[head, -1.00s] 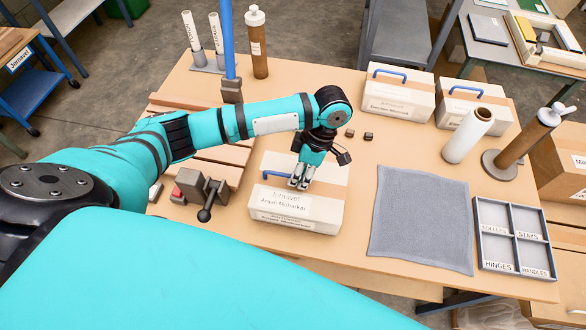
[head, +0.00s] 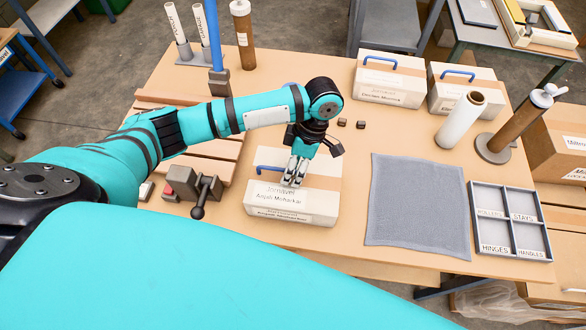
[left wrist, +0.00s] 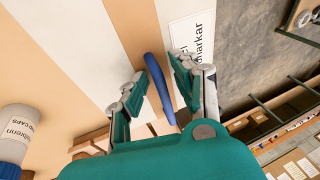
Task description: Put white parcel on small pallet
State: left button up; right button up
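The nearest white parcel (head: 290,205) has a tan band, a name label and a blue handle (head: 270,168). It lies on the table at front centre. My left gripper (head: 293,174) is low over its top. In the left wrist view my left gripper (left wrist: 156,80) has its fingers apart, one on each side of the blue handle (left wrist: 158,82); contact is not clear. A low wooden slatted platform (head: 222,172), which looks like the small pallet, lies left of the parcel, partly hidden by my left arm. My right gripper is not in view.
A grey clamp with a black lever (head: 203,190) stands between platform and parcel. A grey mat (head: 418,210) and a divided tray (head: 511,222) lie to the right. Two similar white parcels (head: 388,82) (head: 460,92) stand at the back. A blue post (head: 213,35) rises behind my arm.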

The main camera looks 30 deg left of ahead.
pick_arm(q)
jog(key=shift+r, duration=0.1)
jog(key=shift+w+r, duration=0.15)
jog(key=shift+r, duration=0.15)
jog(key=v, duration=1.1)
jog(key=shift+r, duration=0.2)
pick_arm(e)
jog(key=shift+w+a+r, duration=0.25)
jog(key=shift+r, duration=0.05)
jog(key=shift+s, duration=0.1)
